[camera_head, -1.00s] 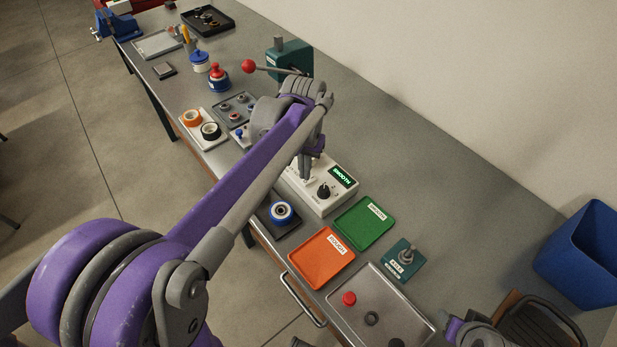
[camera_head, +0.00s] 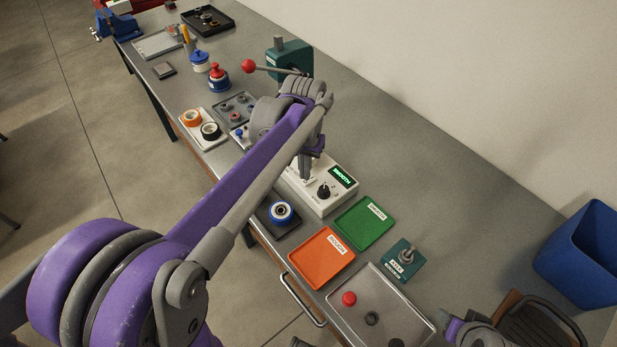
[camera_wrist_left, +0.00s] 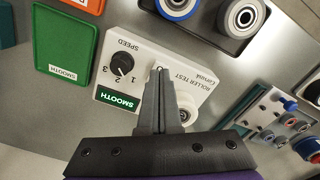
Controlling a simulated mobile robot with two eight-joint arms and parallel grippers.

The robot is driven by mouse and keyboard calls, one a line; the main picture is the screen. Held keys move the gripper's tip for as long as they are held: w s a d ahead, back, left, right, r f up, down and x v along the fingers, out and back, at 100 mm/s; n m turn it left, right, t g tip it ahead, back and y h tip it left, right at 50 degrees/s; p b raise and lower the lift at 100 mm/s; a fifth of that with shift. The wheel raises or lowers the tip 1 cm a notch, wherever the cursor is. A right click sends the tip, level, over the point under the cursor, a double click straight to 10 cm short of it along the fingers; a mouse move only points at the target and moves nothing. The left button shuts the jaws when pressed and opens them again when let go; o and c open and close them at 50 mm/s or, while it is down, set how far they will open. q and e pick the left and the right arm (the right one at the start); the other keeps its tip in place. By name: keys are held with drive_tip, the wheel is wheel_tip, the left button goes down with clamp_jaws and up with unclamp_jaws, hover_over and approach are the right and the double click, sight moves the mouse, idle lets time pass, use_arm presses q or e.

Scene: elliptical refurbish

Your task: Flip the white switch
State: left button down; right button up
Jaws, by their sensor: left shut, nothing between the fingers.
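The white roller test box (camera_head: 318,201) sits on the bench, with a black speed knob (camera_head: 323,191) and a lit green display reading SMOOTH (camera_head: 342,176). The box also shows in the left wrist view (camera_wrist_left: 143,48). My left gripper (camera_head: 306,178) is shut and empty, pointing down over the box beside the knob. In the left wrist view its fingertips (camera_wrist_left: 160,72) are over the box face near a 0 mark. The white switch is mostly or wholly hidden behind the fingers, so its position and any contact cannot be told.
A green tray (camera_head: 365,222) and an orange tray (camera_head: 321,258) lie right of the box. A blue-rimmed roller (camera_head: 281,212) sits on a dark pad in front. A teal press with a red-balled lever (camera_head: 249,66) stands behind. A blue bin (camera_head: 582,255) is at far right.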

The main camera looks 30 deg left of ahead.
sight(305, 182)
use_arm(q)
drive_tip(key=shift+f+b, duration=0.55)
drive_tip(key=shift+f, duration=0.4)
use_arm(e)
drive_tip(key=shift+s+f, duration=0.2)
drive_tip(key=shift+f, duration=0.5)
use_arm(q)
drive_tip(key=shift+r, duration=0.15)
use_arm(e)
drive_tip(key=shift+r, duration=0.1)
use_arm(q)
drive_tip(key=shift+r+p, duration=2)
drive_tip(key=shift+r, duration=1.45)
use_arm(e)
drive_tip(key=shift+w+r, duration=0.35)
drive_tip(key=shift+r, duration=0.55)
drive_tip(key=shift+w+r, duration=0.3)
drive_tip(key=shift+r, duration=0.55)
drive_tip(key=shift+w+r, duration=0.35)
drive_tip(key=shift+r, duration=0.55)
use_arm(q)
drive_tip(key=shift+f, duration=0.1)
use_arm(e)
drive_tip(key=shift+f, duration=0.1)
use_arm(q)
drive_tip(key=shift+s, duration=0.15)
use_arm(e)
drive_tip(key=shift+s, duration=0.15)
